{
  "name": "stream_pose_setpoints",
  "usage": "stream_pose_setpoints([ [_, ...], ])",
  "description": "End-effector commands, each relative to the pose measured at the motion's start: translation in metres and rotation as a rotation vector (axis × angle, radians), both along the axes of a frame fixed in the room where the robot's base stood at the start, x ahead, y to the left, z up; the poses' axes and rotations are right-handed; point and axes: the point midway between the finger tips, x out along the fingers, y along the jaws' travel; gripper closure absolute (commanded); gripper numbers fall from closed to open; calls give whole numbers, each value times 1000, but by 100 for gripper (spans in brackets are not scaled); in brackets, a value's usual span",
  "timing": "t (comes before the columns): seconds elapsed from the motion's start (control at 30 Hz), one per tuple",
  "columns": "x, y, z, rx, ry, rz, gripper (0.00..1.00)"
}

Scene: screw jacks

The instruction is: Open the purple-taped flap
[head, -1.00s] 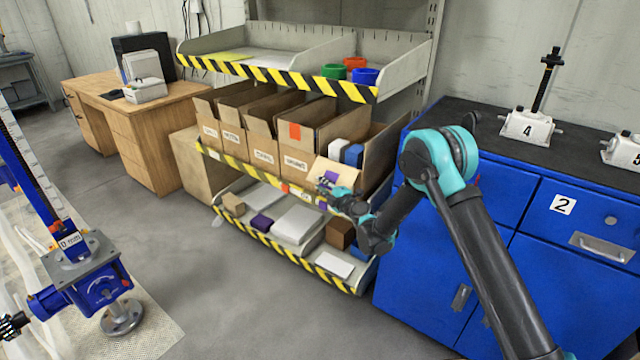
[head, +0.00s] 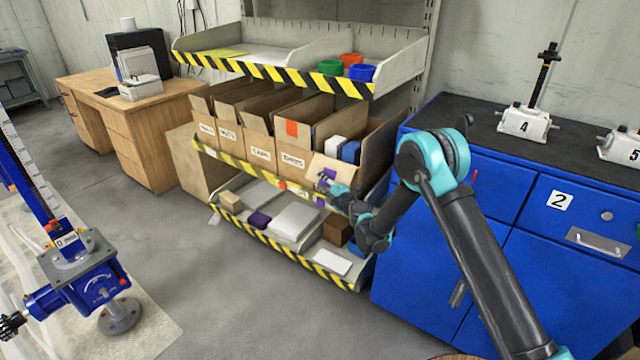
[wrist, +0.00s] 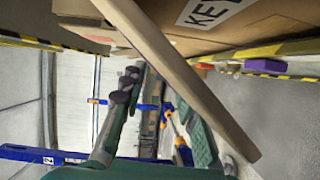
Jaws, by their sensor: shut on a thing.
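The purple-taped flap (head: 326,166) is the front flap of the rightmost open cardboard box (head: 371,150) on the middle shelf. It leans outward over the shelf's front edge, with purple tape showing near its outer edge. My gripper (head: 337,187) is at the flap's outer edge in front of the box, shut on the flap. In the wrist view a cardboard edge (wrist: 190,85) runs diagonally across the picture by my gripper (wrist: 155,105); the exact contact is hard to see. The box holds white and blue blocks.
The lower shelf (head: 322,262) holds small items. A blue cabinet (head: 425,257) stands close on the right. The floor in front is clear.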

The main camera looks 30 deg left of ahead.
Motion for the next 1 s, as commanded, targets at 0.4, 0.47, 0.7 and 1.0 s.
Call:
stream_pose_setpoints([
  [0.4,-14,-25,0,-1,0,1,76],
  [0.47,-18,-34,1,-1,0,1,76],
  [0.7,-31,-61,1,0,0,-1,76],
  [1.0,-34,-66,2,0,0,0,76],
])
